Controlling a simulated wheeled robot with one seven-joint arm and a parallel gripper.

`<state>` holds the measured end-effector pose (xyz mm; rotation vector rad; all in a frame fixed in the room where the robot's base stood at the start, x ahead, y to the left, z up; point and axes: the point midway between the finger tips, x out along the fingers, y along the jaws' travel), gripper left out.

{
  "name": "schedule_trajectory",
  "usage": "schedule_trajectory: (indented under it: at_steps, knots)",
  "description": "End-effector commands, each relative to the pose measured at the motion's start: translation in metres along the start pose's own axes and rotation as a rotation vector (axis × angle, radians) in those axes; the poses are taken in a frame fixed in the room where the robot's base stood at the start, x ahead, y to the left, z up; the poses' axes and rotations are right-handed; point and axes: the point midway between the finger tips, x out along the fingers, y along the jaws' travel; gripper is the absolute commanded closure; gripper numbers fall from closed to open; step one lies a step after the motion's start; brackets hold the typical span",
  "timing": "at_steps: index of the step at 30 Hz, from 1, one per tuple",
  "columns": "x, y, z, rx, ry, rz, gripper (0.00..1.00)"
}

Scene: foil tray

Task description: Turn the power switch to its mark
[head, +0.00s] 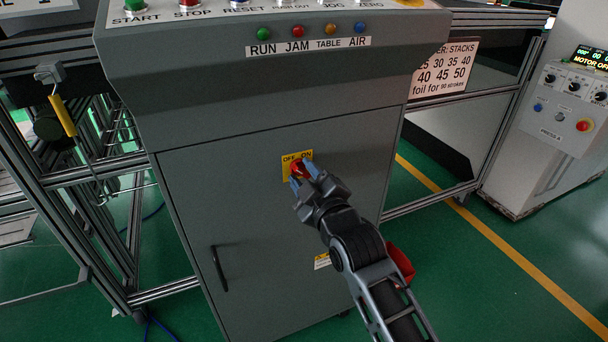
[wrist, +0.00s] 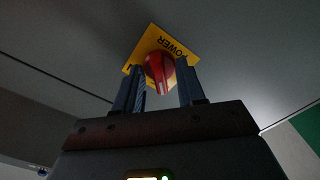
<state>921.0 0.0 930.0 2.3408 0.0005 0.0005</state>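The power switch (head: 298,167) is a red rotary knob on a yellow plate marked OFF and ON, on the front of the grey cabinet (head: 240,190). In the wrist view the red knob (wrist: 159,72) shows between my fingers, with the yellow plate (wrist: 152,45) reading POWER behind it. My gripper (head: 303,176) is at the switch, with one blue-grey finger on each side of the knob. In the wrist view my gripper (wrist: 160,85) is open, and a gap shows between the knob and the right finger. Contact at the left finger is unclear.
Above is a sloped panel with RUN, JAM, TABLE and AIR lamps (head: 310,31) and several buttons. A black door handle (head: 219,269) is low on the cabinet. A red bin (head: 400,262) stands beside it. A control box (head: 565,110) stands at right; the green floor between is mostly clear.

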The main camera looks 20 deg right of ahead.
Motion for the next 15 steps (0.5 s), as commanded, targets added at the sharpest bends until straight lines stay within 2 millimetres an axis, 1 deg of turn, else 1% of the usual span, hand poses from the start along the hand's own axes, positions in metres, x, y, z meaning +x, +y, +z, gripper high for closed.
schedule_trajectory:
  at_steps: [5, 9, 12, 15]
  knots:
    - [-0.023, -0.001, 0.001, 0.001, -0.001, 0.000, 0.61]
    - [-0.047, -0.002, 0.001, 0.000, -0.001, -0.001, 0.61]
    - [-0.060, -0.001, 0.001, 0.000, -0.001, -0.001, 0.61]
    - [-0.070, -0.001, 0.001, 0.000, -0.001, 0.000, 0.61]
